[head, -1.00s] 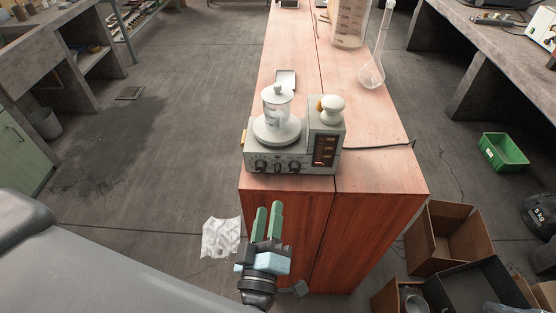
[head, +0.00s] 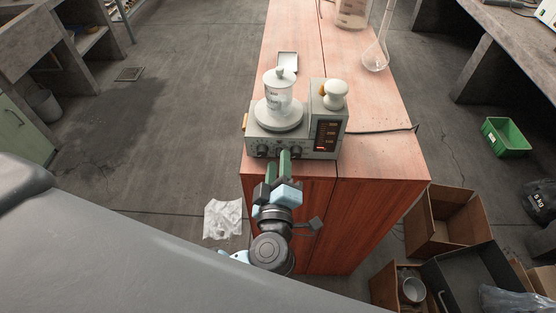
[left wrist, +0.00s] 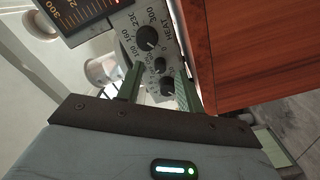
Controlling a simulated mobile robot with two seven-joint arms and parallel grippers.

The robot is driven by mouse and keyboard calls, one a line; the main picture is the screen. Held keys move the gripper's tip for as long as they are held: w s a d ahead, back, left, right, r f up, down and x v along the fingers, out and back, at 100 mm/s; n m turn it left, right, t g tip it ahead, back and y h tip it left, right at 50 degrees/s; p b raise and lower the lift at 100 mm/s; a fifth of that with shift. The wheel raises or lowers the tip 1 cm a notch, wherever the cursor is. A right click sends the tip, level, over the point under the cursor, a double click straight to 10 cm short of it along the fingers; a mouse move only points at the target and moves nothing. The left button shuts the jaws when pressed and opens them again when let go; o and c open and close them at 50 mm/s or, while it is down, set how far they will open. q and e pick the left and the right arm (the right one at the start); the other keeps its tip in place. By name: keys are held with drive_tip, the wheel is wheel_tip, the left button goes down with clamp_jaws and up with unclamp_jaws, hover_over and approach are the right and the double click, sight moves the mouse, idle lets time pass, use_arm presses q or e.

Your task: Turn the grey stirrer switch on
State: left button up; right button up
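The grey stirrer (head: 325,146) stands at the near end of the reddish wooden bench, with a lidded glass vessel (head: 279,92) on its round plate. Its front panel has a row of dark controls. In the left wrist view a large knob (left wrist: 148,38) sits by the word HEAT, with a small middle control (left wrist: 160,65) and another dark knob (left wrist: 167,86) beyond it. My left gripper (head: 278,157) is at the panel, its green fingers apart. In the left wrist view the fingers (left wrist: 159,72) lie either side of the middle controls; contact cannot be told. My right gripper is not in view.
A white-capped item (head: 335,94) sits on the stirrer's right part, above a dark display with a red light. A cable (head: 385,131) runs right. A glass flask (head: 376,55) stands farther back. Cardboard boxes (head: 433,222) lie on the floor right of the bench.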

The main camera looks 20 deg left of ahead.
use_arm(q)
drive_tip(key=shift+w+a, duration=0.2)
drive_tip(key=shift+w, duration=0.5)
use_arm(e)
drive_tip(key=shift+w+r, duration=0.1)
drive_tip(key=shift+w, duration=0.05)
use_arm(q)
clamp_jaws()
drive_tip(key=shift+r+p, duration=0.15)
drive_tip(key=shift+p, duration=0.25)
drive_tip(key=m+p, duration=0.1)
drive_tip(key=p, duration=0.1)
drive_tip(key=m+p, duration=0.2)
drive_tip(key=shift+r, duration=0.25)
drive_tip(key=shift+f+m, duration=0.2)
drive_tip(key=shift+m, duration=0.4)
drive_tip(key=shift+f+m, duration=0.15)
drive_tip(key=shift+m, duration=1.65)
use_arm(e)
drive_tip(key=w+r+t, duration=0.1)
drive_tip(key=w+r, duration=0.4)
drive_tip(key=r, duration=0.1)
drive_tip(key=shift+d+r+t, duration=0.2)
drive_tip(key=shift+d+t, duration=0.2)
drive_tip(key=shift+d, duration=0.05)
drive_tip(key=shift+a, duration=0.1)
